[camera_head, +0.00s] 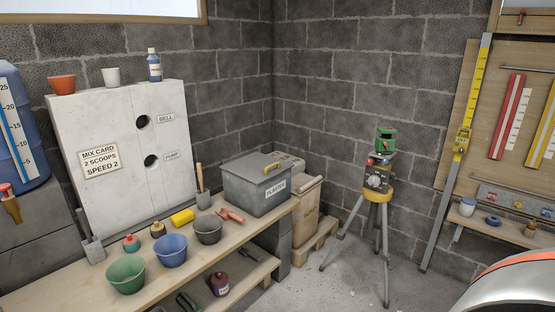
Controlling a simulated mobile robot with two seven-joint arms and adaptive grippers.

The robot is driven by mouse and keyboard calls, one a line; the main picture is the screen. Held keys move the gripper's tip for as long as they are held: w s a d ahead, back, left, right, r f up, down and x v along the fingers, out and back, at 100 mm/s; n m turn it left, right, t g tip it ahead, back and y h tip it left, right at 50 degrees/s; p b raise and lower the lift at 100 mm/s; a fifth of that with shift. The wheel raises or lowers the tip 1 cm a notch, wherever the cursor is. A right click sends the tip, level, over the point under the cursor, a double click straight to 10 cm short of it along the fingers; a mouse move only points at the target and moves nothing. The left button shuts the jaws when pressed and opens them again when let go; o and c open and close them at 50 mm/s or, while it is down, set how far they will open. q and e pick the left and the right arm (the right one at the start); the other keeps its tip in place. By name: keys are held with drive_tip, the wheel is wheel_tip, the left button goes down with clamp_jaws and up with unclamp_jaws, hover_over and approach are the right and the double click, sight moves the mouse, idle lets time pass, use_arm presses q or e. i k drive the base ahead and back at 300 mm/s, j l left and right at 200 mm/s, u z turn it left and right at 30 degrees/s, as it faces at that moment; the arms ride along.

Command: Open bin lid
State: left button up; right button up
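A grey bin (260,196) labelled PLASTER stands at the right end of the wooden bench. Its grey lid (245,165) lies flat on top and looks closed. Neither of my grippers shows in this view.
On the bench (70,292), green (126,275), blue (171,250) and dark grey (208,230) buckets stand left of the bin. Red-handled pliers (231,215) lie just in front of it. A tripod (378,215) stands on the floor to the right. A rounded silver shape (515,292) fills the lower right corner.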

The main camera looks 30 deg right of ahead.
sight(257, 168)
drive_tip(key=i+l, duration=0.15)
drive_tip(key=l, duration=0.25)
drive_tip(key=i+l, duration=0.2)
drive_tip(key=l, duration=0.2)
drive_tip(key=i+l, duration=0.15)
drive_tip(key=l, duration=0.3)
drive_tip(key=i+l, duration=0.2)
drive_tip(key=l, duration=0.2)
drive_tip(key=i+l, duration=0.15)
drive_tip(key=l, duration=0.25)
drive_tip(key=i+l, duration=0.2)
drive_tip(key=l, duration=0.2)
drive_tip(key=i+l, duration=0.15)
drive_tip(key=l, duration=0.25)
drive_tip(key=l+z, duration=0.05)
